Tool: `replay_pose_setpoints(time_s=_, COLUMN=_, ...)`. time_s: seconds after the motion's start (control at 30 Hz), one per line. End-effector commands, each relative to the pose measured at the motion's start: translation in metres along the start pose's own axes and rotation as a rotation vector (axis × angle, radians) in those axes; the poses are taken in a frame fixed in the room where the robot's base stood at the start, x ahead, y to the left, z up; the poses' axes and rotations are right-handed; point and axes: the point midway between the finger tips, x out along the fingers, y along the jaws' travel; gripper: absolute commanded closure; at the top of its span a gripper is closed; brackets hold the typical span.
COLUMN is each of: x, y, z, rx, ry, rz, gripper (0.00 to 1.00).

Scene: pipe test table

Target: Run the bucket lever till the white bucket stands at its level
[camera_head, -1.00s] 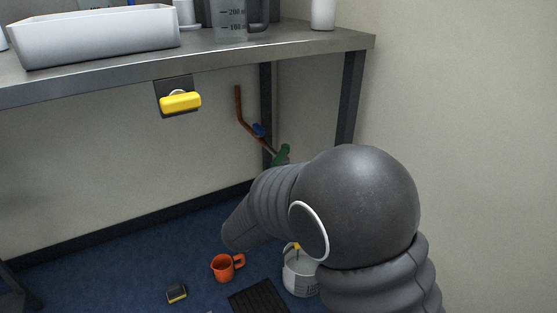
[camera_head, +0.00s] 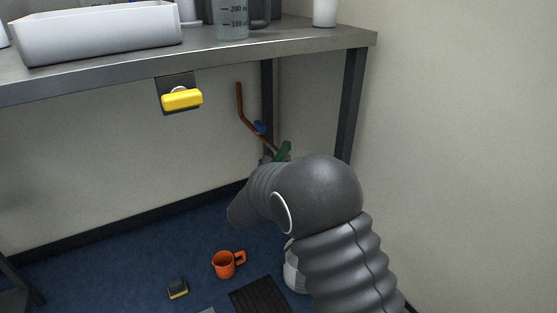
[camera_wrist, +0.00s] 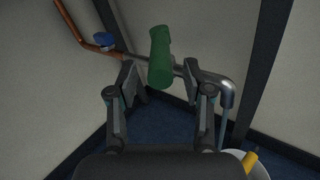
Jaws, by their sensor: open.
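The green lever (camera_wrist: 160,57) sits on a grey pipe with a bent spout (camera_wrist: 226,88) in the wrist view; it also shows in the head view (camera_head: 284,150). My gripper (camera_wrist: 159,72) is open, one finger on each side of the lever, with no clear grip on it. A thin bluish stream (camera_wrist: 223,130) runs down from the spout toward the white bucket (camera_wrist: 258,172) at the lower right, which has something yellow at its rim. In the head view the bucket (camera_head: 291,270) is mostly hidden by my arm. Its inside level cannot be seen.
A blue handle (camera_wrist: 104,41) sits on the copper pipe (camera_wrist: 72,24) left of the green lever. A yellow handle (camera_head: 182,99) hangs on the bench front (camera_head: 90,79). An orange jug (camera_head: 224,264) and a yellow-black block (camera_head: 178,289) are on the blue floor.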

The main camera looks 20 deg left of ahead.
Motion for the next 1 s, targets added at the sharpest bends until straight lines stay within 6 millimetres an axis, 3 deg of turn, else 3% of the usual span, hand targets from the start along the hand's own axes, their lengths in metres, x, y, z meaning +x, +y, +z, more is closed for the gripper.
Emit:
replay_pose_setpoints(time_s=0.23, x=0.026, y=-0.001, z=0.0, rx=0.001, ry=0.001, rz=-0.001, gripper=0.49)
replay_pose_setpoints(time_s=0.6, x=0.03, y=0.0, z=0.0, rx=0.001, ry=0.001, rz=0.0, gripper=0.49)
replay_pose_setpoints(time_s=0.8, x=0.03, y=0.0, z=0.0, rx=0.001, ry=0.001, rz=-0.001, gripper=0.99)
replay_pose_setpoints(time_s=1.0, x=0.03, y=-0.001, z=0.0, rx=0.001, ry=0.0, rz=-0.001, gripper=1.0)
